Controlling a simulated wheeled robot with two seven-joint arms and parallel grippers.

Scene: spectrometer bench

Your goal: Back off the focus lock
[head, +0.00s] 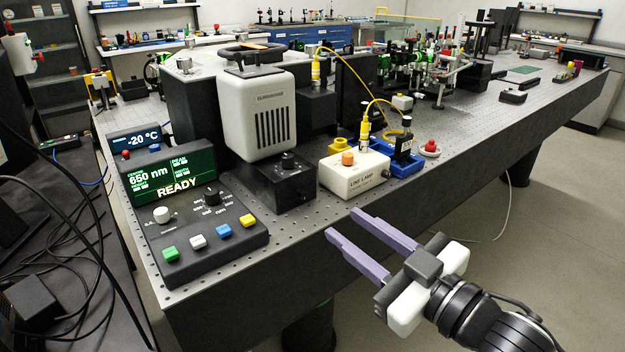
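No part is legibly marked as the focus lock, so I cannot tell for certain which one it is. A black knob (289,161) stands on top of the black block (284,186) in front of the white finned housing (262,110). A small dark knob (386,173) shows on the right end of the white line lamp box (352,178). My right gripper (342,222) is open and empty. Its two purple fingers point up and left, in front of the table's front edge, below the lamp box in the picture. My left gripper is out of view.
A control panel (240,230) with a green READY display (172,178) and coloured buttons stands at the table's left. Yellow cables arch above.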

